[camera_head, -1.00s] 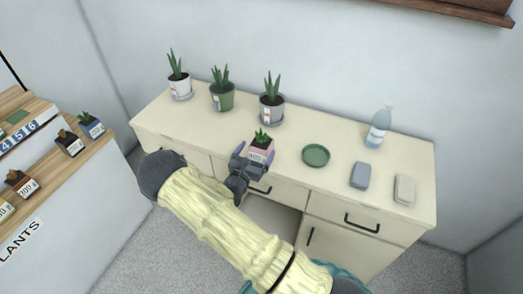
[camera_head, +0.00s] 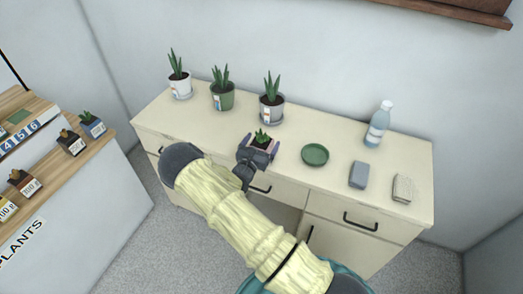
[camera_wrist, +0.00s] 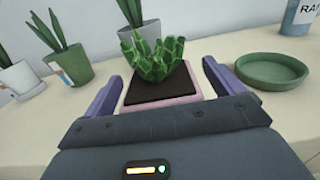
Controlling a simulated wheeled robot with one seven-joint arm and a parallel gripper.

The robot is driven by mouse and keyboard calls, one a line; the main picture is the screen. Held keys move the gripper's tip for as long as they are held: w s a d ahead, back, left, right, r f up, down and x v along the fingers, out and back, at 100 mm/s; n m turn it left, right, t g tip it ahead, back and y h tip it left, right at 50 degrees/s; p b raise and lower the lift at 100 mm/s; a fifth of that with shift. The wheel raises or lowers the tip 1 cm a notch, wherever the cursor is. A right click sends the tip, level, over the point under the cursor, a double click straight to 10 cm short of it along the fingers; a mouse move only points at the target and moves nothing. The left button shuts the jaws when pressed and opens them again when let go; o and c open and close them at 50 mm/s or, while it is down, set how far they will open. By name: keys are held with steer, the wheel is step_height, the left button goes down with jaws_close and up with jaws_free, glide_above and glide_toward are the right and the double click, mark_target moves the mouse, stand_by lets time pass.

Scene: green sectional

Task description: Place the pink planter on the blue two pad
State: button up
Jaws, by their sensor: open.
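The pink planter (camera_head: 262,147) is a small square pot with dark soil and a green succulent. It stands upright near the front edge of the cream cabinet top. My gripper (camera_head: 260,143) is open around it, one purple finger on each side. In the wrist view the pink planter (camera_wrist: 197,97) sits between the two fingers of my gripper (camera_wrist: 160,80), with a gap visible at the left. Its lower front is hidden by my gripper.
Several potted plants stand behind, including a green pot (camera_head: 222,97) and a grey pot (camera_head: 272,110). Small planters (camera_head: 92,125) line the left shelf.

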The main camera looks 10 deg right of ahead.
steer(key=c, duration=1.5)
steer(key=shift+o, duration=0.2)
steer(key=shift+r+b, duration=0.65)
steer(key=shift+r, duration=4.4)
